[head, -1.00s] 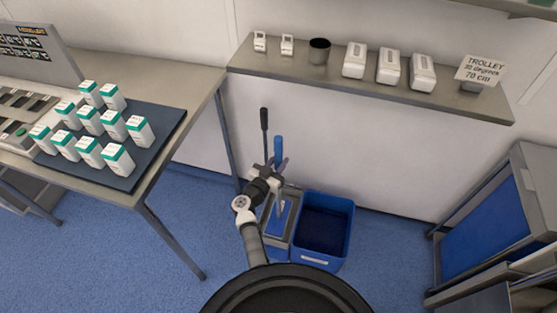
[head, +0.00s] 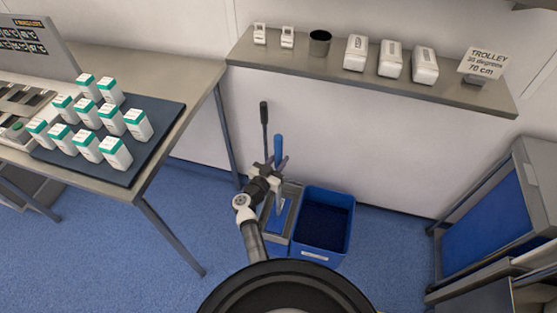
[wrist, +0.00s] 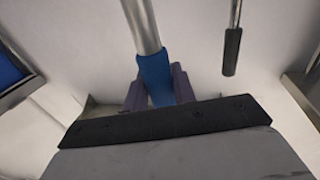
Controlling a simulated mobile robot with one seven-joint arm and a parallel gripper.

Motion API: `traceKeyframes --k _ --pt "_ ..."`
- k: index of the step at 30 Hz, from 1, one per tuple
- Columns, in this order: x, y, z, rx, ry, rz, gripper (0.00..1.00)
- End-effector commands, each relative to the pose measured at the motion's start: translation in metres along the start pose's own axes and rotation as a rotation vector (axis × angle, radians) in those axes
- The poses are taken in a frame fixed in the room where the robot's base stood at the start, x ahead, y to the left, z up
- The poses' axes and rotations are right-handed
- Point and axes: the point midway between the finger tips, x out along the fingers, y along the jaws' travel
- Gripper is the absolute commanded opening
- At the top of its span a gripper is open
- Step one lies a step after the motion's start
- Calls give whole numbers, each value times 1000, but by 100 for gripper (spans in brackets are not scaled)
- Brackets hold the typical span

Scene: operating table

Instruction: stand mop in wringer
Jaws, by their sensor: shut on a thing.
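The mop's blue grip (head: 278,147) stands up in the head view, with its pale shaft (head: 281,200) running down into the wringer area. My gripper (head: 275,166) is shut on the mop at the blue grip. In the wrist view its purple fingers (wrist: 157,90) sit on both sides of the blue grip (wrist: 153,70), and the metal pole runs on from it. The grey wringer (head: 273,245) stands on the floor below my gripper, its black-handled lever (head: 264,115) upright to the left. My arm hides part of the wringer, and the mop's lower end is unclear.
A blue bucket (head: 324,225) stands right of the wringer. A shelf (head: 420,92) with white packs and a cup (head: 320,43) hangs above. A table (head: 155,165) with several boxes is at left, a trolley (head: 488,225) at right. Floor between bucket and trolley is clear.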

Motion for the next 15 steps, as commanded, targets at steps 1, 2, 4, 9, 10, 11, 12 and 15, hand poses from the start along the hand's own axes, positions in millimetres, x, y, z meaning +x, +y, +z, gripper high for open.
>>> traceKeyframes --k 1,2,4,9,10,11,12,15 --pt "1 0 0 1 3 0 3" --pt "1 0 0 1 3 0 3" --pt "1 -1 2 1 3 0 3" --pt "0 -1 7 2 3 0 3" --pt "0 -1 8 1 3 0 3" --pt "0 -1 9 1 3 0 3" --pt "0 -1 10 1 3 0 3" --pt "0 -1 13 1 3 0 3"
